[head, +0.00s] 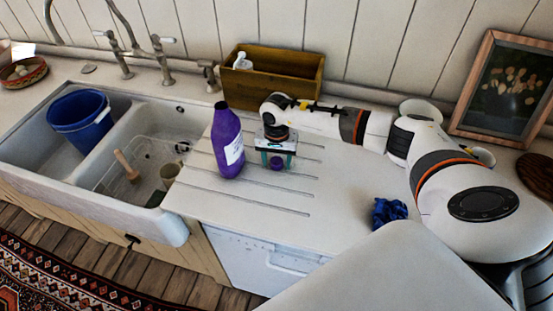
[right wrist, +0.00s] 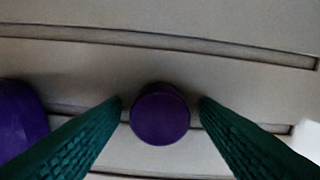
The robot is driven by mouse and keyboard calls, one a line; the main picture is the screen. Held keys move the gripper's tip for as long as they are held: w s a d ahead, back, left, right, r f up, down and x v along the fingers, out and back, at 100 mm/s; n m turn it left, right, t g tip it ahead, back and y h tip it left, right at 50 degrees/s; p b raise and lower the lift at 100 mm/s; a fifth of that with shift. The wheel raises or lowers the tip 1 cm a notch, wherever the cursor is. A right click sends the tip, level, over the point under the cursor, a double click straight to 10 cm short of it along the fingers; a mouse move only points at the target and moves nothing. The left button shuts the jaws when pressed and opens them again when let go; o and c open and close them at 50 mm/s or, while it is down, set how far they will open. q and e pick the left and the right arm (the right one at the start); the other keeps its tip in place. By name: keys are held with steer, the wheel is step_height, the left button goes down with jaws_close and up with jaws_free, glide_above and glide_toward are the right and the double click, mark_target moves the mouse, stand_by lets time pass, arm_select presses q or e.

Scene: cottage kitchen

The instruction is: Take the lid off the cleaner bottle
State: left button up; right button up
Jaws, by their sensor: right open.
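The purple cleaner bottle (head: 226,150) with a white label stands upright on the white draining board. Its top end looks dark and narrow in the head view, and I see no purple lid on it. A round purple lid (head: 277,162) is apart from the bottle, to its right, low over or on the board. My right gripper (right wrist: 160,102) points down with its green fingers open on either side of the lid (right wrist: 160,114), with gaps to it. The bottle's side (right wrist: 18,124) shows at the left of the right wrist view. My left gripper is out of view.
A wooden box (head: 290,85) with a white bottle stands behind. The double sink at left holds a blue bucket (head: 82,122), a brush and a mug (head: 171,174). A crumpled blue cloth (head: 388,212) lies at right. The front of the grooved board (head: 270,220) is clear.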

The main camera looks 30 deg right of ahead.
mark_target(277, 161)
steer(key=shift+r, duration=0.15)
step_height(277, 161, up, 12)
steer(key=b, duration=0.4)
